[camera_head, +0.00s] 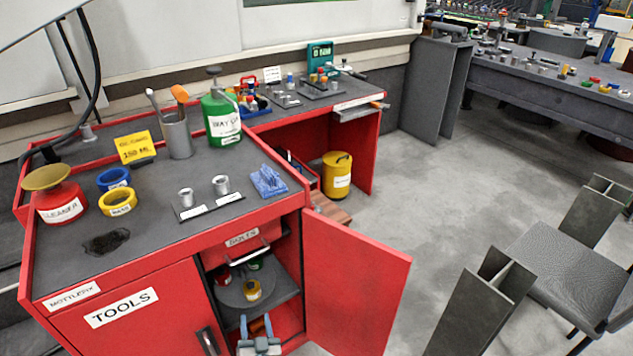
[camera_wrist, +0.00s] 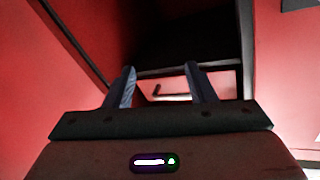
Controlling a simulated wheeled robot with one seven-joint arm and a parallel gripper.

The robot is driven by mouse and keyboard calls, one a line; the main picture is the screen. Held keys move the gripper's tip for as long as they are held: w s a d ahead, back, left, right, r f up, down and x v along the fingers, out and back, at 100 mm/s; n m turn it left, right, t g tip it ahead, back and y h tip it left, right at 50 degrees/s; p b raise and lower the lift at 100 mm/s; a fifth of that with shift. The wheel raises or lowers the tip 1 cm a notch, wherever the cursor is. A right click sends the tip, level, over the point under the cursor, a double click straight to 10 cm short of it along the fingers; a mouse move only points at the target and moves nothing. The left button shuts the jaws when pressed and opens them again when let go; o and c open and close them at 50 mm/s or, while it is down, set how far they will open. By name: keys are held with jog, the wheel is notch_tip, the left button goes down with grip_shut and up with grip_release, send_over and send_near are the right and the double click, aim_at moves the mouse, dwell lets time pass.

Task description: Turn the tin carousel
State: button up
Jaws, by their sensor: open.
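The tin carousel (camera_head: 231,295) is a round dark grey plate on a shelf inside the red cupboard, below the worktop. A yellow tin (camera_head: 253,290) stands at its front, a red tin (camera_head: 222,274) at its left and a green tin (camera_head: 255,264) towards the back. My gripper (camera_head: 256,323) is at the bottom of the cupboard opening, in front of and lower than the carousel. Its two bluish fingers are apart with nothing between them. The wrist view shows my gripper (camera_wrist: 160,72) facing the dark cupboard interior; I cannot make out the carousel or tins there.
The red cupboard door (camera_head: 358,285) stands open to the right of the opening. The closed TOOLS door (camera_head: 140,315) is at the left. The shelf edge (camera_head: 280,303) lies just above my gripper.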

jog(key=d+r+n+g+h+p, duration=0.6)
jog(key=d+r+n+g+h, duration=0.9)
jog(key=d+r+n, duration=1.55)
jog(key=s+r+m+y+p, duration=0.4)
jog(key=s+r+m, duration=0.4)
jog(key=r+m, duration=0.3)
jog(key=s+d+r+m+y+p, duration=0.1)
jog(key=s+r+m+y+p, duration=0.2)
jog(key=m, duration=1.6)
jog(key=s+r+y, duration=0.3)
jog(key=s+r, duration=0.3)
jog(key=r, duration=0.2)
jog(key=shift+s+d+r+y+p, duration=0.2)
jog(key=shift+s+d+y+p, duration=0.05)
jog(key=shift+d+y+p, duration=0.1)
